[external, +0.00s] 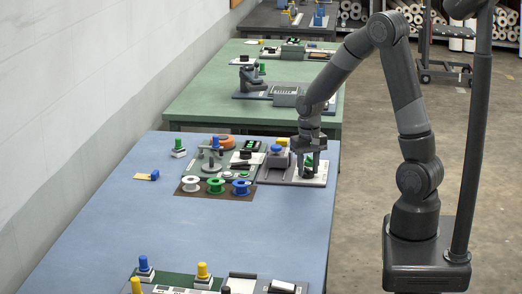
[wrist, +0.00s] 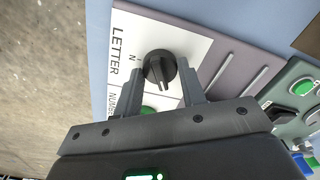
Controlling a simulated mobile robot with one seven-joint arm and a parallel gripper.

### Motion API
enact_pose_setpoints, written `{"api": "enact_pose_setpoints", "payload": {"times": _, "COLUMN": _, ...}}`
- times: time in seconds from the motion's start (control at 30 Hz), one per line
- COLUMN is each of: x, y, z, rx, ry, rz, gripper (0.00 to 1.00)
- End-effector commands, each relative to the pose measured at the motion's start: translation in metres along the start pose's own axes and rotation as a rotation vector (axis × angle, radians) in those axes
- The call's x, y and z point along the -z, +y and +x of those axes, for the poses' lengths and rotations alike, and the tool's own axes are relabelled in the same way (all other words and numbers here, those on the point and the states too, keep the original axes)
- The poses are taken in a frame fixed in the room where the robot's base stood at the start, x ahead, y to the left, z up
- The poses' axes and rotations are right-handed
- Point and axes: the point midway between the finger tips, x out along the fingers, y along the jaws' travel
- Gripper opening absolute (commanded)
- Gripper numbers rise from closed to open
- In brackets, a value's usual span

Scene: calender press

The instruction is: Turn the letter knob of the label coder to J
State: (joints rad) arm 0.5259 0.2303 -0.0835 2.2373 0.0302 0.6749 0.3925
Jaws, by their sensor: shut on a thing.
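The label coder's white panel (wrist: 185,45) carries the printed word LETTER and, below it, NUMBER, partly covered by my gripper. The black letter knob (wrist: 160,67) sits beside the word LETTER. A small letter that looks like N shows next to a tick at the knob's edge. My gripper (wrist: 159,75) has one finger on each side of this knob and is shut on it. A green part (wrist: 148,109) lies between the fingers, mostly hidden. In the external view my gripper (external: 309,152) is down over the coder's panel (external: 318,180) at the blue table's right side.
White, green and blue spools (external: 215,186) sit on a brown mat further left. The blue table (external: 200,228) is clear in its middle. A green table (external: 215,98) stands behind.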

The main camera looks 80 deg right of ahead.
Motion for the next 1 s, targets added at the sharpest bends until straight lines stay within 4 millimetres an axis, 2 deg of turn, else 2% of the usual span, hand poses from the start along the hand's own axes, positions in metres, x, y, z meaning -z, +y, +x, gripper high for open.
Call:
{"api": "enact_pose_setpoints", "payload": {"times": 0.53, "x": 0.0001, "y": -0.0002, "z": -0.0002, "rx": 0.001, "ry": 0.0, "rz": 0.025, "gripper": 0.14}}
{"api": "enact_pose_setpoints", "payload": {"times": 0.57, "x": 0.0001, "y": -0.0002, "z": -0.0002, "rx": 0.0, "ry": 0.0, "rz": 0.024, "gripper": 0.39}}
{"api": "enact_pose_setpoints", "payload": {"times": 0.6, "x": 0.0001, "y": -0.0002, "z": -0.0001, "rx": 0.0, "ry": 0.0, "rz": 0.024, "gripper": 0.42}}
{"api": "enact_pose_setpoints", "payload": {"times": 0.8, "x": 0.0001, "y": -0.0001, "z": -0.0001, "rx": 0.0, "ry": 0.0, "rz": 0.024, "gripper": 0.58}}
{"api": "enact_pose_setpoints", "payload": {"times": 1.0, "x": 0.0, "y": -0.0001, "z": 0.0, "rx": 0.0, "ry": 0.0, "rz": 0.024, "gripper": 0.59}}
